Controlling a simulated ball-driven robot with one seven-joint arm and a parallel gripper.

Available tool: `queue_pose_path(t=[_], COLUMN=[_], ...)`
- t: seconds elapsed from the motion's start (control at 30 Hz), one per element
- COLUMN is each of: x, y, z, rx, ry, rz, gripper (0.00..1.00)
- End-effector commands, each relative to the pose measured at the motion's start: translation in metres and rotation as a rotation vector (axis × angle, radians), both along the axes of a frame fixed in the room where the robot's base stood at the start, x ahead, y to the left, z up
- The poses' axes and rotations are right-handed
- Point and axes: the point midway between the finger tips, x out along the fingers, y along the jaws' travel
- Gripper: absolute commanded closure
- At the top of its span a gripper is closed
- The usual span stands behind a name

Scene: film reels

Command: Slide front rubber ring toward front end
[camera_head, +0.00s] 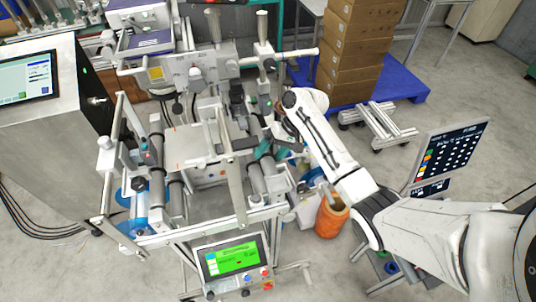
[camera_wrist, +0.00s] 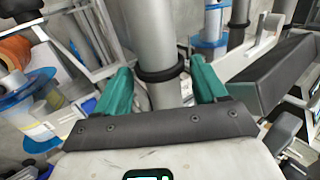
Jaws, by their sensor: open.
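A black rubber ring (camera_wrist: 160,73) fits around a smooth grey shaft (camera_wrist: 152,28) in the wrist view. My gripper (camera_wrist: 161,75) is open, with one teal finger on each side of the shaft at about the ring's level. The ring lies between the fingers; I cannot tell whether either finger touches it. The shaft's lower part is hidden behind my gripper's dark body. In the head view my gripper (camera_head: 268,149) is beside the right-hand side of the machine, partly hidden by my arm and machine parts. The ring cannot be made out clearly there.
A second shaft with a dark ring (camera_wrist: 237,25) stands to the right in the wrist view. A black block (camera_wrist: 275,75) is close to the right finger. An orange spool (camera_head: 332,218) and a green-screened panel (camera_head: 232,260) are near the machine's front. Stacked boxes (camera_head: 355,50) stand behind.

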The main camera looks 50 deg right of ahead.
Motion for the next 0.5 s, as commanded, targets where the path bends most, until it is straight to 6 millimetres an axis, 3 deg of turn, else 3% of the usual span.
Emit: queue_pose_path(t=[0.2,0.5], x=[0.0046,0.0049], y=[0.007,0.0075], z=[-0.0126,-0.0136], rx=[0.0,0.0], ry=[0.0,-0.001], rz=[0.0,-0.001], gripper=[0.29,0.31])
